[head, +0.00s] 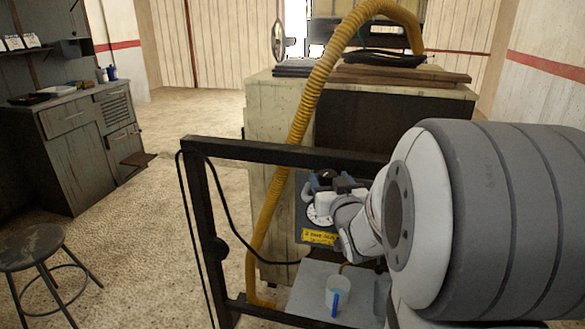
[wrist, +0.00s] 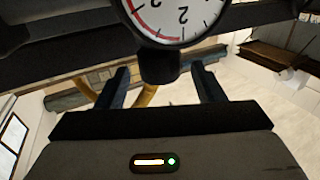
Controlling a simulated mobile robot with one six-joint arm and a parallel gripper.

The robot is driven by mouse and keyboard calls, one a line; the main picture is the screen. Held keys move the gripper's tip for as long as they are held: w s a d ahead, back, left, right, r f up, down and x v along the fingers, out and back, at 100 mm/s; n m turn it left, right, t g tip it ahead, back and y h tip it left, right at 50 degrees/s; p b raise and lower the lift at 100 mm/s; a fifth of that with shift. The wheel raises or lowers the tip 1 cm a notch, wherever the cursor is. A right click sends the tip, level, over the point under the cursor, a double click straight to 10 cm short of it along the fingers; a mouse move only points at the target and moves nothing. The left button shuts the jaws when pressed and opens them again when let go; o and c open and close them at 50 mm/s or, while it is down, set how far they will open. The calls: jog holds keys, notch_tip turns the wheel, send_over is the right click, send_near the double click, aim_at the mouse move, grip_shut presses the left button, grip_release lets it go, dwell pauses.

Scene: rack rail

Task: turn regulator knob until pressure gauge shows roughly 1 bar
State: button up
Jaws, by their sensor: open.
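The pressure gauge (wrist: 178,14), a white dial with black numbers and a red arc, is cut off by the top edge of the wrist view. No needle can be made out, so its reading cannot be told. A dark round stub (wrist: 159,66), which looks like the regulator knob, sits below the dial. My gripper (wrist: 160,72) is open, with one finger on each side of the stub. Gaps show on both sides; contact is not visible. In the head view my arm partly hides the regulator.
A dark frame (head: 198,215) stands around the regulator, with a black cable and a yellow hose (head: 299,130). A yellow label (head: 319,236) is below the gauge. A cup (head: 338,291) with something blue stands on a grey shelf (head: 305,285). A stool (head: 32,248) is at left; floor between is clear.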

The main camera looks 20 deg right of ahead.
aim_at(329, 180)
jog(key=shift+w+d, duration=0.15)
jog(key=shift+w, duration=0.6)
jog(key=shift+w+d, duration=0.1)
jog(key=shift+w, duration=0.65)
jog(key=shift+f, duration=0.1)
jog(key=c, duration=1)
